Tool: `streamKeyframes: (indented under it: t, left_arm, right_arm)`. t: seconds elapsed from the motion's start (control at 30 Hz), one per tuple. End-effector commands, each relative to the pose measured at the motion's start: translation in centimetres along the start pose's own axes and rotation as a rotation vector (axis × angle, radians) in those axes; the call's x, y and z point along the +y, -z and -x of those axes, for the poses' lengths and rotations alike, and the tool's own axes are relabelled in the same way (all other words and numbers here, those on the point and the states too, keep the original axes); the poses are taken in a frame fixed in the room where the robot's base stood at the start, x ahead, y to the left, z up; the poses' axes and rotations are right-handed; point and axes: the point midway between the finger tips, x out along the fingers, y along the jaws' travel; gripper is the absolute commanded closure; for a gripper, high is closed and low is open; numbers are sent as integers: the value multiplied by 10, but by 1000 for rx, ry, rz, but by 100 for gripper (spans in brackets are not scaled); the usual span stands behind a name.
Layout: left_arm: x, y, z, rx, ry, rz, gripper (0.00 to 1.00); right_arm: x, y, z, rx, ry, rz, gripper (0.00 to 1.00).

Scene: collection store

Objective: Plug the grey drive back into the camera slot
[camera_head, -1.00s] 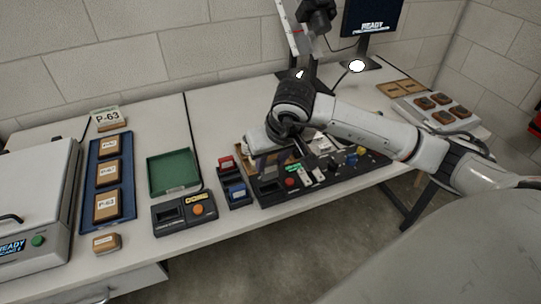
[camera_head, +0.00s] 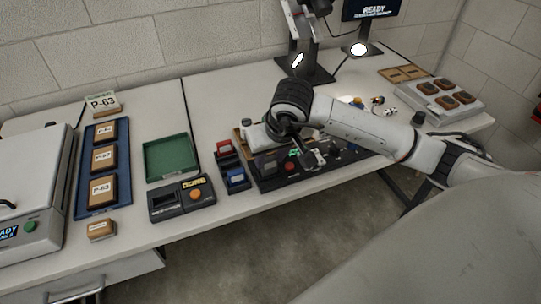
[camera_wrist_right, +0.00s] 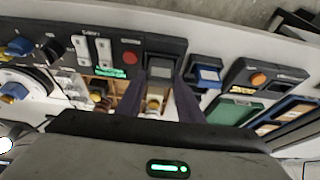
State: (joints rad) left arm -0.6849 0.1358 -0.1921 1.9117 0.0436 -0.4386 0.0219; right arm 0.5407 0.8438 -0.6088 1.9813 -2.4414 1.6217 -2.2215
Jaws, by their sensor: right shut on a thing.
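My right gripper (camera_head: 266,166) is over the left end of the dark camera control panel (camera_head: 283,183). In the right wrist view, the two dark fingers of the gripper (camera_wrist_right: 161,82) are closed on the grey drive (camera_wrist_right: 160,68). The drive is in line with the dark slot area (camera_wrist_right: 162,44) at the end of the panel, beside the red button (camera_wrist_right: 130,57). I cannot tell how deep it sits, or whether it is in the slot. In the head view the gripper and arm hide the drive. My left gripper is not in view.
A small rack with a red drive (camera_head: 224,146) and a blue drive (camera_head: 236,176) stands close to the left of the panel. Left of it are a black reader box (camera_head: 168,208) and a green tray (camera_head: 156,172). A camera stand (camera_head: 311,72) rises behind.

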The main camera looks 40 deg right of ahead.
Motion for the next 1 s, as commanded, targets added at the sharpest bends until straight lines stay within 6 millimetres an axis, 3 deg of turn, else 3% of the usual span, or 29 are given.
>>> streamKeyframes:
  t: [1.0]
  left_arm:
    - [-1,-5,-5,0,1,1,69]
  right_arm:
    - [0,-2,0,1,-1,1,93]
